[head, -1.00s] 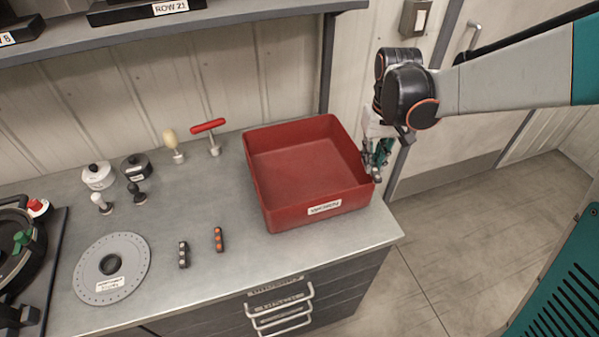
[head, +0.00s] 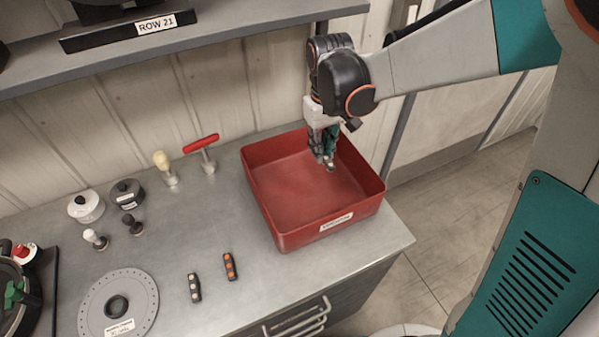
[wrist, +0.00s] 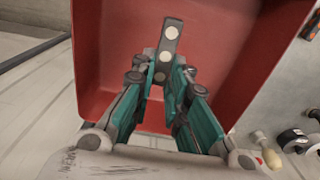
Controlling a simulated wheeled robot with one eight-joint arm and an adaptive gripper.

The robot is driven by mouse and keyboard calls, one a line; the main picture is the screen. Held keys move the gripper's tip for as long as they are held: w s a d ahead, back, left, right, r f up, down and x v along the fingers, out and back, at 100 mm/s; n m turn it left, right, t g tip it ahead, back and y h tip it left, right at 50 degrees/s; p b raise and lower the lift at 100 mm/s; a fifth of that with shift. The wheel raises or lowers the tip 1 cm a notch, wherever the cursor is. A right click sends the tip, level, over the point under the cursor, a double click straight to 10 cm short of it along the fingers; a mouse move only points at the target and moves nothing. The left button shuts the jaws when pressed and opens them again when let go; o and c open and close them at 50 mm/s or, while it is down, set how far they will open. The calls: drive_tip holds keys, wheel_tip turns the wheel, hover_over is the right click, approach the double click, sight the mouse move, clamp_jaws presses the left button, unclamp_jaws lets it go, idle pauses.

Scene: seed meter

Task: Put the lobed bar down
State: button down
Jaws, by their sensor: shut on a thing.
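My gripper (head: 328,165) is over the red tray (head: 345,222), inside its outline near the back right in the head view. In the wrist view my gripper (wrist: 164,78) is shut on the lobed bar (wrist: 170,45), a dark grey bar with pale round spots. The bar points away from the fingers, with red tray floor behind it. In the head view the fingers mostly hide the bar. I cannot tell its exact height above the tray floor.
Two similar bars, one with pale spots (head: 194,288) and one with orange spots (head: 231,266), lie left of the tray. A grey perforated disc (head: 92,312), knobs, pots and a red T-handle (head: 201,143) are further left. The tray holds nothing else visible.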

sight(319, 189)
wheel_tip(319, 189, down, 14)
drive_tip(key=b, duration=0.3)
drive_tip(key=shift+w+d, duration=0.1)
drive_tip(key=shift+w, duration=0.05)
drive_tip(key=shift+f, duration=0.15)
drive_tip(key=c, duration=1.6)
unclamp_jaws()
drive_tip(key=shift+o, duration=0.2)
